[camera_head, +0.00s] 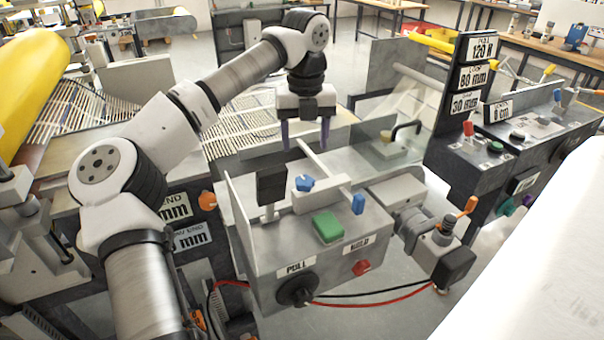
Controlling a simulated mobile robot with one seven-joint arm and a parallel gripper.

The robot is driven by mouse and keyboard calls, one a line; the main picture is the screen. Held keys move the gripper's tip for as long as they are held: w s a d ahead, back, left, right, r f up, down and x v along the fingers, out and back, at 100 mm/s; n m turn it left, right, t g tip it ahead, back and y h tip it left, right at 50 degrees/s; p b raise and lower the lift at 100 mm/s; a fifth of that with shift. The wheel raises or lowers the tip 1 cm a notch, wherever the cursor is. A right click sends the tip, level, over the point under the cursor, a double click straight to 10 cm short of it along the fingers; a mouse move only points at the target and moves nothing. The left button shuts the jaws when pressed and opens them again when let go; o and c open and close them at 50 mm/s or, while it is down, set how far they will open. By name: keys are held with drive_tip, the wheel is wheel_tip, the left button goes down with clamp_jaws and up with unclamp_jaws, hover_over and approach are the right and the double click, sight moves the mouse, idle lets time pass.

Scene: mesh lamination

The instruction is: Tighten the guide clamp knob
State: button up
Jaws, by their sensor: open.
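My gripper (305,142) points down with its two purple fingers spread apart and nothing between them. It hangs above the back part of a grey machine box (262,240). A blue lobed knob (304,183) sits on top of the box, below and in front of the fingers and apart from them. A second blue knob (358,204) is at the right end of a pale bar. No label marks either as the guide clamp knob, so I cannot tell which it is. How tight either knob is cannot be seen.
A black block on a post (271,184) stands left of the blue lobed knob. A green button (328,227) and red knob (361,268) are at the front. A clear guard (405,115) stands right, beside sign plates (470,76). A mesh web (85,118) lies left.

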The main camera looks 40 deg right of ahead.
sight(305, 180)
wheel_tip(305, 180, down, 10)
drive_tip(key=shift+r+p, duration=0.1)
drive_tip(key=shift+p, duration=0.6)
drive_tip(key=c, duration=1)
